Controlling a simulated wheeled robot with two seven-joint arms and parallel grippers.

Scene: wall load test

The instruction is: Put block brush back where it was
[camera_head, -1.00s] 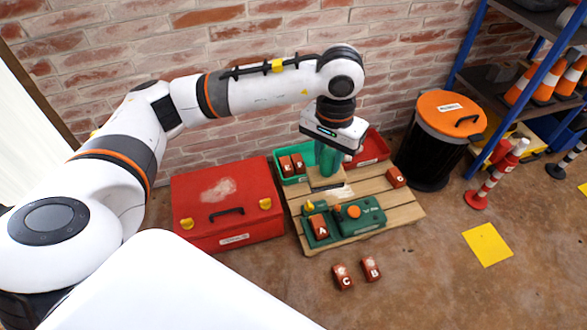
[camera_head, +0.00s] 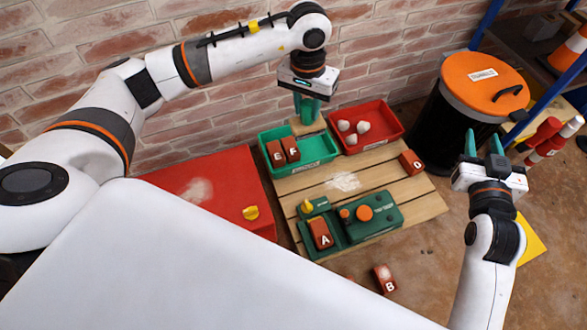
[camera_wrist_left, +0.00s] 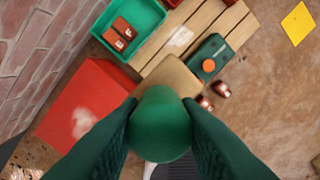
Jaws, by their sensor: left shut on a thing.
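My left gripper (camera_head: 308,108) is shut on the green knob handle of the block brush. The brush's wooden block (camera_head: 305,127) shows below the fingers, in front of the far part of the green tray. In the left wrist view the round green handle (camera_wrist_left: 160,125) sits between both fingers, with the tan wooden block (camera_wrist_left: 172,80) beyond it. The brush appears held above the toolbox and pallet area; its bristles are hidden. My right gripper (camera_head: 484,145) is open and empty, fingers pointing up, right of the pallet.
A wooden pallet (camera_head: 420,198) carries a green tray (camera_head: 328,150) with two red blocks, a red tray (camera_head: 394,124) with white lumps, block D (camera_head: 411,163) and a green device (camera_head: 380,212). A red toolbox (camera_head: 235,195) lies left, an orange-lidded bin (camera_head: 450,115) right. Block B (camera_head: 384,279) is on the floor.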

